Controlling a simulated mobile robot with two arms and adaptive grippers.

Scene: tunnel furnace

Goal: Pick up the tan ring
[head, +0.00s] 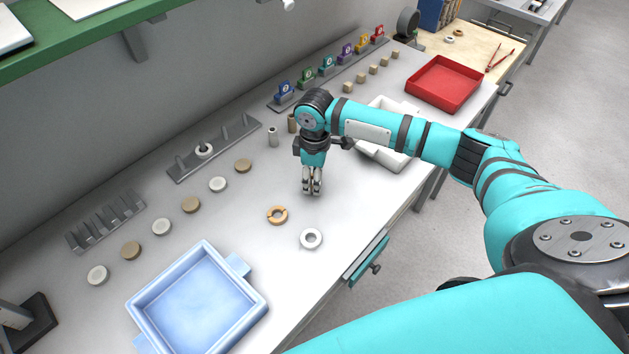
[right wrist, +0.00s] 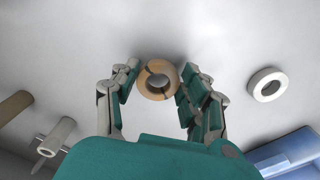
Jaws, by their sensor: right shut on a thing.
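In the right wrist view the tan ring (right wrist: 157,80) shows between the fingertips (right wrist: 160,78) of my right gripper. My left gripper is out of view.
A white ring (head: 311,238) lies beside the tan ring, and a blue tray (head: 143,324) stands at front left. Tan and white discs (head: 190,205) line the back left. A white bin (head: 408,163) and a red tray (head: 473,98) stand to the right.

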